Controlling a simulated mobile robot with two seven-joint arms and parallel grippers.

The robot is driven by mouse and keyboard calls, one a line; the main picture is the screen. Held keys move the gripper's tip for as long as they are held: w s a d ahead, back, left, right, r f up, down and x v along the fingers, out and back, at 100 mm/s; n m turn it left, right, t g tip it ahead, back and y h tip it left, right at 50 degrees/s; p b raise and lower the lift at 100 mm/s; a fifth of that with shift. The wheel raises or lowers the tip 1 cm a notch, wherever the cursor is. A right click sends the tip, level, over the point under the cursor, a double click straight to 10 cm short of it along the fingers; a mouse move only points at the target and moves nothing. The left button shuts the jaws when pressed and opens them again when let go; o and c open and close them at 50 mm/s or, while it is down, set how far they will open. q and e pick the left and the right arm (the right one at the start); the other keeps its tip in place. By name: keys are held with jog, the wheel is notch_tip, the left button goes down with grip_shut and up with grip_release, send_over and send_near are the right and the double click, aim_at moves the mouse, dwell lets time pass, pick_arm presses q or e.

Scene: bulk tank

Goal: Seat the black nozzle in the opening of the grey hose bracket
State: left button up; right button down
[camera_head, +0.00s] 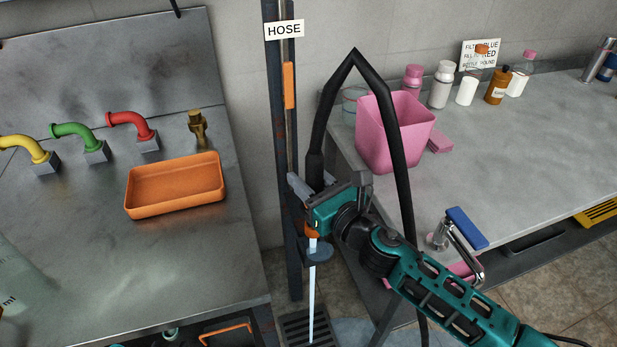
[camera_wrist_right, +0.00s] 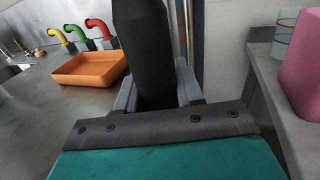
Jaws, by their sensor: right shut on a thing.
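My right gripper (camera_head: 314,190) is shut on the black nozzle (camera_head: 315,168), which hangs upright at the lower end of the black hose. In the right wrist view the nozzle (camera_wrist_right: 147,60) stands between the two grey fingers of the gripper (camera_wrist_right: 155,98). An orange part shows just under the gripper, and a thin pale stream runs down from there. The blue-grey bracket (camera_head: 319,252) is on the dark post, just below the gripper. The gripper hides the nozzle's middle. I cannot tell whether the tip is inside the opening. My left gripper is not in view.
The post (camera_head: 291,255) bears a HOSE sign (camera_head: 284,29). The hose (camera_head: 395,130) loops over to the right. A pink bucket (camera_head: 390,150) stands on the right counter (camera_head: 520,150). An orange tray (camera_head: 175,186) is on the left counter. A floor drain (camera_head: 300,328) lies below.

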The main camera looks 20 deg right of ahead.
jog(key=b, duration=0.5)
send_over(301, 242)
jog(key=d, duration=0.2)
notch_tip(301, 242, down, 5)
jog(key=shift+a+r, duration=0.1)
jog(key=shift+a, duration=0.05)
pick_arm(q)
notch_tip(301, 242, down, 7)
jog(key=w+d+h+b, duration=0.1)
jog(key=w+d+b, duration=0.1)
jog(key=b, duration=0.4)
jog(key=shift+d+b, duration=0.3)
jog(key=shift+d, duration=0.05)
pick_arm(e)
notch_tip(301, 242, down, 7)
jog(key=shift+f, duration=0.2)
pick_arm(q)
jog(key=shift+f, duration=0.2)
pick_arm(e)
jog(key=shift+f, duration=0.1)
